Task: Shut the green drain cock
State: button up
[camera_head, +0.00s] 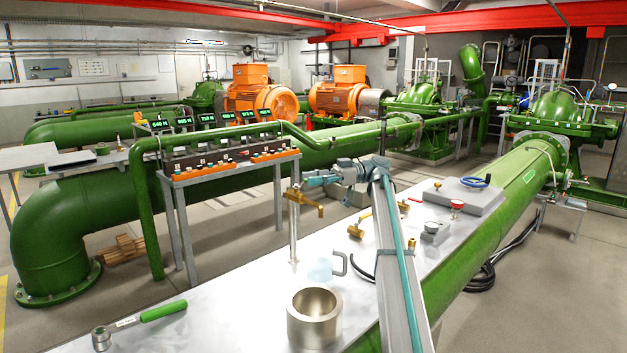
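A lever-handled cock lies at the near left of the pale metal bench top. It has a round grey metal body (101,338) and a green handle (163,311) pointing right and slightly away, with a small white label on its stem. I take this to be the green drain cock; how its bore stands cannot be seen. My gripper (308,182) is at the end of the teal and grey arm, well beyond and to the right of the cock, pointing left. It is beside the top of a brass tap (305,200) on an upright metal pipe. Whether they touch, and its finger opening, cannot be made out.
A metal cup-like cylinder (314,315) stands on the bench top (225,290) right of the cock. The bench around the green handle is clear.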

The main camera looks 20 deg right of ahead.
dwell(0.3)
notch_tip(320, 180, up, 10)
dwell(0.5)
